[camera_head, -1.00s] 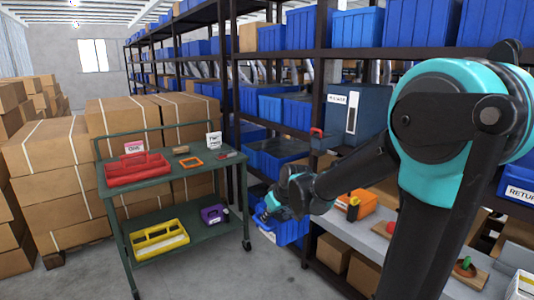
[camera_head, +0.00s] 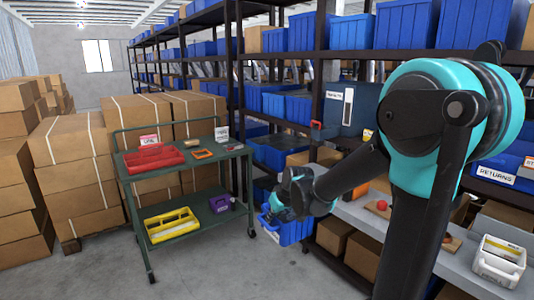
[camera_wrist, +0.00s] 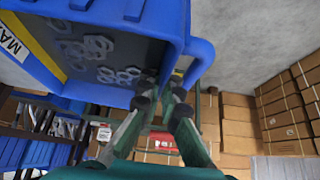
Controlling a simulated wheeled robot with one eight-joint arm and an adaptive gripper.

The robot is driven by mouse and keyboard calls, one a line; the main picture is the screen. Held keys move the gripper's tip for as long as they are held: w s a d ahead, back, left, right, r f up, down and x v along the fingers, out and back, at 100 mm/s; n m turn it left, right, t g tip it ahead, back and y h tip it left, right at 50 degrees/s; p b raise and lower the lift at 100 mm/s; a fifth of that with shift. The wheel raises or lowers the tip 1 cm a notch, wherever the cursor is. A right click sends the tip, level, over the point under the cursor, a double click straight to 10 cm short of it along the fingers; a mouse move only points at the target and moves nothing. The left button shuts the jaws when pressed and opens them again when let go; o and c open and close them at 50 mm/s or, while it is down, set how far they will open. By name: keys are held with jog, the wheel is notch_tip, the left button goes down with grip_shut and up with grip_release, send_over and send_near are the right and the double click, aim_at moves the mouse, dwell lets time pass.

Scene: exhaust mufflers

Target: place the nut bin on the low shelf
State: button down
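The nut bin is a blue bin (camera_head: 290,232) hanging at my gripper (camera_head: 287,203) in the head view, right of the green cart. In the wrist view the bin (camera_wrist: 176,22) fills the upper left, with several grey nuts inside and a partly cut-off label. My gripper's fingertips (camera_wrist: 161,98) straddle the bin's near rim and look closed on it; the exact contact is dark. The cart's low shelf (camera_head: 205,228) holds a yellow tote (camera_head: 172,226) on the left and a purple box (camera_head: 220,204) at the back right.
The cart's top (camera_head: 172,170) carries a red tray (camera_head: 153,159), an orange frame (camera_head: 203,154) and a white sign. Stacked cartons (camera_head: 70,165) stand left and behind. A dark rack with blue bins runs along the right. The floor (camera_head: 225,275) before the cart is clear.

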aim_at(292, 219)
jog(key=w+d+f+m, duration=0.1)
jog(key=w+d, duration=0.1)
jog(key=w+d+f+m+h, duration=0.1)
jog(key=w+d+f, duration=0.1)
jog(key=d, duration=0.1)
jog(key=w+d+f+m, duration=0.1)
jog(key=w+d+f, duration=0.1)
jog(key=d, duration=0.1)
jog(key=shift+f+t+h, duration=0.2)
jog(key=shift+t+h, duration=0.1)
jog(key=w+d+f+m+h, duration=0.1)
jog(key=d+f, duration=0.2)
jog(key=d, duration=0.1)
jog(key=w+d+f+m, duration=0.2)
jog(key=d+f, duration=0.1)
jog(key=d, duration=0.2)
jog(key=shift+w+d+m+h, duration=0.2)
jog(key=shift+w+m+h, duration=0.1)
jog(key=shift+h, duration=0.1)
